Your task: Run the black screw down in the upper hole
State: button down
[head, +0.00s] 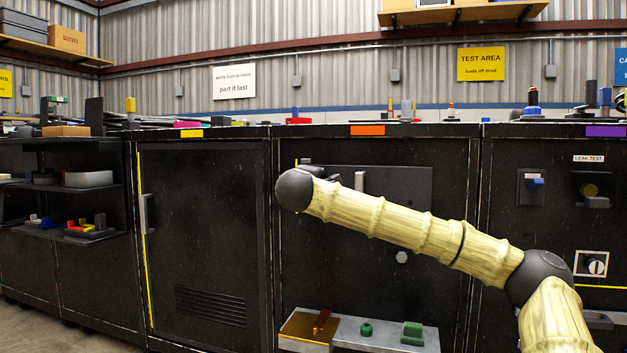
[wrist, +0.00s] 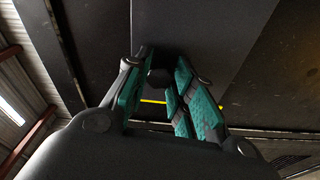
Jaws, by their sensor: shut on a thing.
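In the wrist view, my gripper (wrist: 162,66) has its teal-padded fingers closed around a small dark, faceted piece, which looks like the head of the black screw (wrist: 158,79). The screw's head lies between the pads, against a dark flat panel (wrist: 205,30). The upper hole is hidden behind the screw and fingers, so I cannot tell how deep the screw sits. In the head view, my arm's dark wrist joint covers most of the gripper and the screw, at the left edge of the dark panel (head: 410,190).
A pale upright bar (head: 360,181) and a pale round spot (head: 402,257) are on the cabinet front. Below, a metal shelf (head: 345,335) carries a brass-coloured plate, a red-brown part and green parts. A cabinet door with a grey handle (head: 144,213) stands left.

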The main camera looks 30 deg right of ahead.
jog(key=shift+d+r+m, duration=0.1)
jog(key=shift+d+m, duration=0.05)
jog(key=shift+m, duration=0.35)
dwell(0.3)
jog(key=c, duration=1.1)
grip_release()
jog(key=shift+s, duration=0.1)
jog(key=shift+c, duration=0.2)
jog(key=o, duration=0.6)
jog(key=shift+o, duration=0.2)
